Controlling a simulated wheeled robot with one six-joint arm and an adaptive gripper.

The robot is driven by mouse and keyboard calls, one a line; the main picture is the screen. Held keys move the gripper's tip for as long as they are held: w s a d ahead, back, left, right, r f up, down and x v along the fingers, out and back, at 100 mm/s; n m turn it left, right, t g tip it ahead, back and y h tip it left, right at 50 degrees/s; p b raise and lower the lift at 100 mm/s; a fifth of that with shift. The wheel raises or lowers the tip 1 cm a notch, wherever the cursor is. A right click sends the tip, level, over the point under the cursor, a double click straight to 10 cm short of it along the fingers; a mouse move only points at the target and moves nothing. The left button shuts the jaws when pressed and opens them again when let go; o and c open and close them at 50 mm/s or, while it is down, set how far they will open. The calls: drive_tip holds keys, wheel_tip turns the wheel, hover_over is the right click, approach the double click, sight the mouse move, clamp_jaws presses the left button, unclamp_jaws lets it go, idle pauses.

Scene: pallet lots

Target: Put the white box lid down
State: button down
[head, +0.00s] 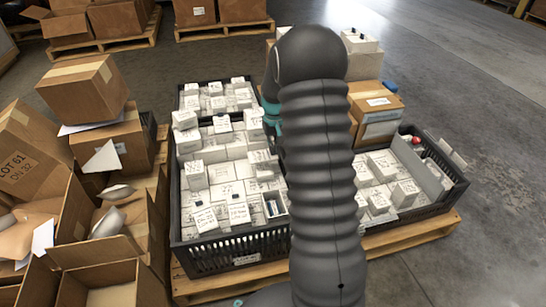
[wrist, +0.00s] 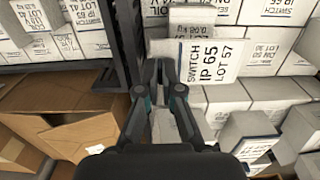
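The white box lid (wrist: 213,62), printed SWITCH IP 65 LOT 57, is at the upper middle of the wrist view. My gripper (wrist: 163,64) reaches up from the bottom of that view. Its two fingertips are close together at the left edge of the lid and appear to pinch it, with a small gap showing between the fingers lower down. In the head view my arm hides the fingertips and the lid; only teal parts of the gripper (head: 270,112) show left of the arm.
A black crate (head: 232,248) full of white boxes stands on a wooden pallet (head: 385,243). Another black crate of white boxes (head: 450,197) is to the right. Open cardboard boxes (head: 112,285) crowd the left. Bare floor (head: 480,90) lies at the right.

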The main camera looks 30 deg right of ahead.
drive_tip(key=shift+f+b, duration=0.3)
drive_tip(key=shift+f, duration=1.7)
drive_tip(key=shift+f, duration=0.1)
drive_tip(key=c, duration=1.6)
unclamp_jaws()
